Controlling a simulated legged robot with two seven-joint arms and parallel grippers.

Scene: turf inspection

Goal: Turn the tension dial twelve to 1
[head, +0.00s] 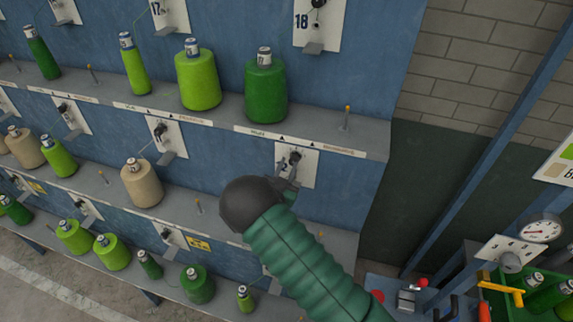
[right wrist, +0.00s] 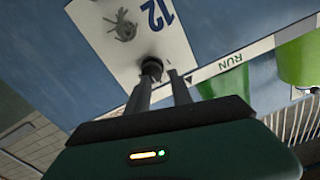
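Dial twelve is a small dark knob (head: 295,157) on a white plate (head: 310,167) on the blue rack, in the middle of the head view. In the right wrist view, which is upside down, the plate (right wrist: 98,22) reads 12 and the knob (right wrist: 151,67) stands out from it. My right gripper (head: 287,183) is at the plate. In the right wrist view its two fingers (right wrist: 161,76) are apart, with the knob at their tips, close to the left finger. Contact is not clear. The dial's pointer and scale cannot be read. My left gripper is not in view.
A shelf with a RUN label (right wrist: 228,62) runs above the plate, carrying green cones (head: 266,92). A beige cone (head: 141,184) stands to the left. Similar plates, such as number 18 (head: 318,14), line the rack. A gauge (head: 541,230) and a green crate (head: 552,311) are at the right.

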